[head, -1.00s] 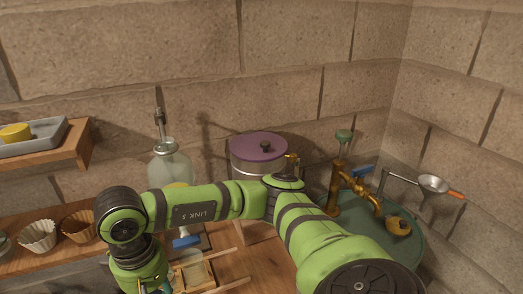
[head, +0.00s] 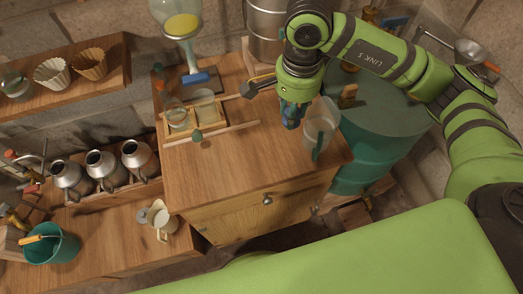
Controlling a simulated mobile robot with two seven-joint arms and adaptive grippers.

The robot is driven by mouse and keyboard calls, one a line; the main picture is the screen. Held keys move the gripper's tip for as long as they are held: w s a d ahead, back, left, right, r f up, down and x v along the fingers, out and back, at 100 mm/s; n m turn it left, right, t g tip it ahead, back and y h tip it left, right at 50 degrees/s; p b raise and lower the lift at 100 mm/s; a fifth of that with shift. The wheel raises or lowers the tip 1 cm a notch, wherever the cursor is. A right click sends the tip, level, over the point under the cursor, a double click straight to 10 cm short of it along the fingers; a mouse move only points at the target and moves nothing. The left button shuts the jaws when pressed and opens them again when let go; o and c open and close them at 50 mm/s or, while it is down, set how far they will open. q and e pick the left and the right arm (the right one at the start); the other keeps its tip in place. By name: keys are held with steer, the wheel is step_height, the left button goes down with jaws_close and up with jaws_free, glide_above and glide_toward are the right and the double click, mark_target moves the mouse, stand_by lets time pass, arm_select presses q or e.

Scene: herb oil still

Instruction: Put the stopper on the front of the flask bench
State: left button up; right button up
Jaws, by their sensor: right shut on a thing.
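My right gripper (head: 291,122) points down over the right part of the wooden flask bench (head: 215,185), close to its right edge. It is shut on a small blue thing, which seems to be the stopper (head: 291,112); the fingers hide most of it. I cannot tell how far it is above the bench top. The glass flask (head: 181,24) with yellow liquid stands at the back left of the bench, its upper part cut off. The front of the bench top is bare. My left gripper is not in view.
A clear jug (head: 319,128) with a teal handle stands just right of my right gripper. A wooden rack (head: 228,131) holds glass beakers (head: 204,104) left of it. A teal drum (head: 365,145) adjoins the bench at right. A small cream pitcher (head: 160,216) stands at the lower left.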

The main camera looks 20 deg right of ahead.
steer(key=m, duration=0.3)
steer(key=shift+w+a+f, duration=0.15)
steer(key=shift+a+f, duration=0.05)
steer(key=shift+f, duration=0.15)
steer(key=m, duration=0.3)
steer(key=f+m, duration=0.1)
steer(key=m, duration=0.1)
steer(key=shift+w+a, duration=0.3)
steer(key=shift+a, duration=0.05)
steer(key=m, duration=3.1)
glide_above(255, 153)
steer(key=s+d, duration=0.2)
steer(key=d, duration=0.1)
steer(key=f, duration=1.5)
steer(key=shift+w+d, duration=0.1)
steer(key=shift+w, duration=0.1)
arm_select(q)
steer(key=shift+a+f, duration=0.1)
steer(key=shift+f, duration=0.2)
arm_select(e)
steer(key=shift+f, duration=0.25)
